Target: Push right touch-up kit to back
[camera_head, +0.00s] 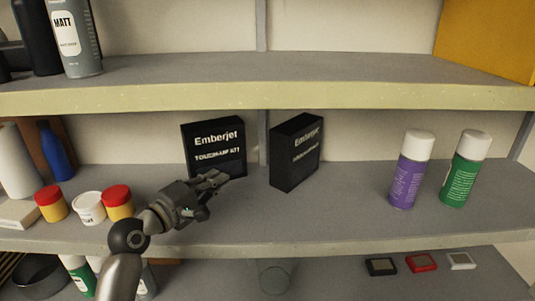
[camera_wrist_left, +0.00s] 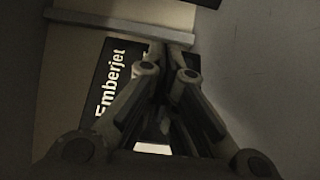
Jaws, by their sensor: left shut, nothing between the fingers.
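Two black Emberjet touch-up kit boxes stand upright on the middle shelf in the head view. The right touch-up kit (camera_head: 295,152) is turned at an angle, with its edge toward me. The left touch-up kit (camera_head: 213,149) faces me more squarely. My left gripper (camera_head: 222,178) is shut and empty, in front of the left kit's lower right part and left of the right kit. In the left wrist view, my left gripper (camera_wrist_left: 166,72) covers part of a black Emberjet box (camera_wrist_left: 112,68). I cannot tell whether the fingers touch it. My right gripper is not in view.
On the middle shelf (camera_head: 330,215), a purple spray can (camera_head: 410,170) and a green one (camera_head: 465,170) stand at right. Red-lidded jars (camera_head: 50,203) and a white tub (camera_head: 89,207) stand at left. The upper shelf edge (camera_head: 370,97) hangs above. Shelf space right of the right kit is clear.

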